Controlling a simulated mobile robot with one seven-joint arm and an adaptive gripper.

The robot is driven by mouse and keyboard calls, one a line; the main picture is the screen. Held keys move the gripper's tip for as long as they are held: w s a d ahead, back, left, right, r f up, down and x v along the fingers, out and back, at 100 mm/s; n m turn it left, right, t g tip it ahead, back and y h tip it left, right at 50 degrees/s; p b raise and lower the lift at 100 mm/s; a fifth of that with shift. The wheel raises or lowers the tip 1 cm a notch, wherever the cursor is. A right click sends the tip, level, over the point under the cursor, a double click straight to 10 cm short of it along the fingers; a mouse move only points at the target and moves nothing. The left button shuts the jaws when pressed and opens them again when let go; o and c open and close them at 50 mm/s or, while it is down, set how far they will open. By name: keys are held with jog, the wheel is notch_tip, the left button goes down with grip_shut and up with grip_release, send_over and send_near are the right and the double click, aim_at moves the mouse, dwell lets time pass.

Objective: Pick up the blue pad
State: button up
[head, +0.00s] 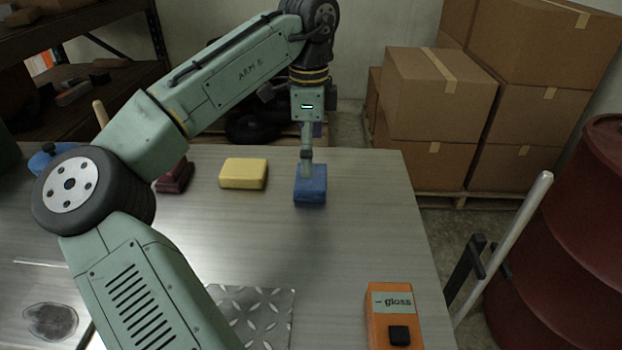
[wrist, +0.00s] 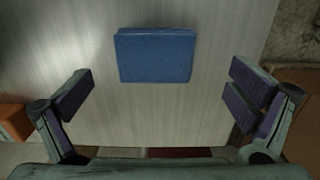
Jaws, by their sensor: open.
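The blue pad (head: 311,190) lies flat on the table near its right side. In the wrist view the blue pad (wrist: 155,56) is whole and unobstructed, beyond the fingertips and about midway between them from side to side. My gripper (head: 307,172) is above the pad in the head view, and its finger covers part of the pad's back edge. In the wrist view my gripper (wrist: 160,95) is open wide, with purple-grey finger pads on both sides and nothing between them. The height between fingertips and pad is hard to tell.
A yellow pad (head: 243,174) and a dark red pad (head: 174,177) lie left of the blue pad. An orange gloss meter (head: 393,325) and a diamond-plate sheet (head: 262,318) sit at the table's front. Cardboard boxes (head: 438,92) and a red drum (head: 570,240) stand off the table.

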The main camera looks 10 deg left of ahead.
aim_at(311, 181)
jog(key=f, duration=0.3)
jog(key=f+p, duration=0.1)
jog(key=shift+s+d+f, duration=0.15)
jog(key=shift+s+d, duration=0.05)
jog(key=shift+s, duration=0.05)
jog(key=shift+f, duration=0.5)
jog(key=c, duration=1.1)
